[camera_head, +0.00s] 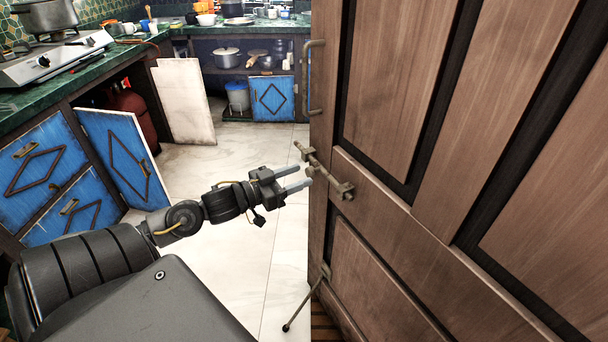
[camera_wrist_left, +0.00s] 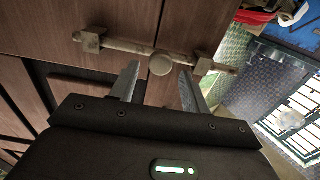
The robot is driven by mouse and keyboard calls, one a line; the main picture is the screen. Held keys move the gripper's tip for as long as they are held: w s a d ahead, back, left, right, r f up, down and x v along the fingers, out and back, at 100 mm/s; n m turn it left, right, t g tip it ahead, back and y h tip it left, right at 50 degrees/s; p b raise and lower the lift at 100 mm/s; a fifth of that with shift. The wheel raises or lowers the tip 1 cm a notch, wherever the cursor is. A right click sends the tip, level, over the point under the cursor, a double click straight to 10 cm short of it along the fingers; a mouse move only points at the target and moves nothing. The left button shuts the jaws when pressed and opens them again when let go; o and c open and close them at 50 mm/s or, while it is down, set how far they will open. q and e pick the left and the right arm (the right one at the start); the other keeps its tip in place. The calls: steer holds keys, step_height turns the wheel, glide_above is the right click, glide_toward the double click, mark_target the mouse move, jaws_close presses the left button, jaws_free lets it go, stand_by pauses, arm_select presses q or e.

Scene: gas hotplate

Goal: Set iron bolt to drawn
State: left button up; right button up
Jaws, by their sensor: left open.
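The iron bolt (camera_head: 325,173) is mounted across the edge side of the brown wooden door (camera_head: 385,235), in two brackets. In the left wrist view the bolt (camera_wrist_left: 130,46) runs across the top of the picture, with a round knob (camera_wrist_left: 160,64) between the brackets. One end of the rod sticks out past the door's edge. My left gripper (camera_head: 298,180) is open, its two fingers pointing at the bolt. In the left wrist view the gripper (camera_wrist_left: 158,80) has the knob just beyond and between its fingertips. I cannot tell whether they touch. My right gripper is not in view.
A door handle (camera_head: 315,75) sits above the bolt, and a thin metal stay (camera_head: 302,302) hangs below. Blue cabinets (camera_head: 45,170), one with an open door (camera_head: 123,160), stand at left under the gas hotplate (camera_head: 50,60). The tiled floor (camera_head: 235,160) between is clear.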

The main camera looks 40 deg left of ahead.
mark_target(315, 169)
arm_select(q)
steer(key=shift+x, duration=1.35)
steer(key=shift+c, duration=0.5)
jaws_close()
